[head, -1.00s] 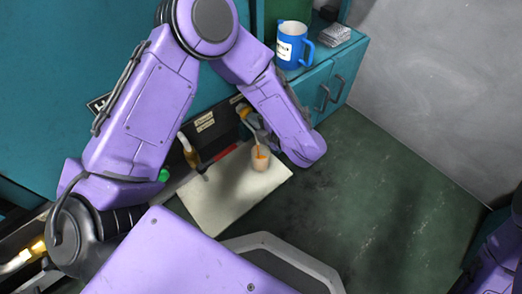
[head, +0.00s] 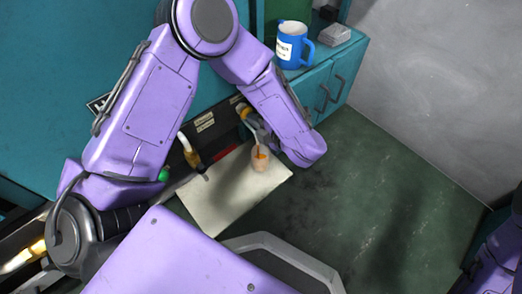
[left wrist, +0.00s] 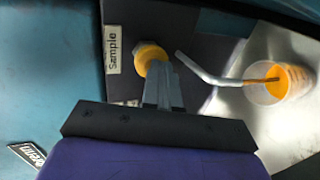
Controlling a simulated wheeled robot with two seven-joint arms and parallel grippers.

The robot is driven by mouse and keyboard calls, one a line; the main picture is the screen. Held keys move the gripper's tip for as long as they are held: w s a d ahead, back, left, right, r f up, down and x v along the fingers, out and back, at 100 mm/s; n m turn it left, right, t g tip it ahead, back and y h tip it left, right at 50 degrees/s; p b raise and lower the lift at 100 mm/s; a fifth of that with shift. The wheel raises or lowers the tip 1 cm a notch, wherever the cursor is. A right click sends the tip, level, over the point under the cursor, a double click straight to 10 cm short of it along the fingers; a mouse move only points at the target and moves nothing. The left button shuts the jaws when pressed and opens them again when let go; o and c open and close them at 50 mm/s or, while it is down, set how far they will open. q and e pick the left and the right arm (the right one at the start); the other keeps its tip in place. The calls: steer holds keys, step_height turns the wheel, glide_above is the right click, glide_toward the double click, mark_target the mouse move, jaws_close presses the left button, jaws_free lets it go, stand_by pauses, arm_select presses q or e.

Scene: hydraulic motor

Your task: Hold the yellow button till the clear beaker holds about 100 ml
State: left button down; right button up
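The yellow button (left wrist: 148,56) is on a dark panel beside a "Sample" label. My left gripper (left wrist: 160,76) is shut, with its fingertips at the button and seemingly touching it. In the head view, the button (head: 243,110) shows just past the fingers (head: 252,121). The clear beaker (left wrist: 286,82) stands below a bent pale spout, and an orange stream runs from the spout into it. Orange liquid fills part of it; I cannot read a level. It also stands upright on the tray in the head view (head: 260,160). My right gripper is not in view.
A pale tray (head: 215,205) lies under the beaker. A second tap (head: 190,150) and a green button (head: 164,174) are to the left. A blue jug (head: 293,45) stands on the teal cabinet (head: 340,75). The floor at right is clear.

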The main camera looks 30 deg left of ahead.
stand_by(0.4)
arm_select(q)
steer(key=s+d+p, duration=0.1)
steer(key=s+d, duration=0.1)
steer(key=d, duration=0.3)
steer(key=shift+d, duration=0.35)
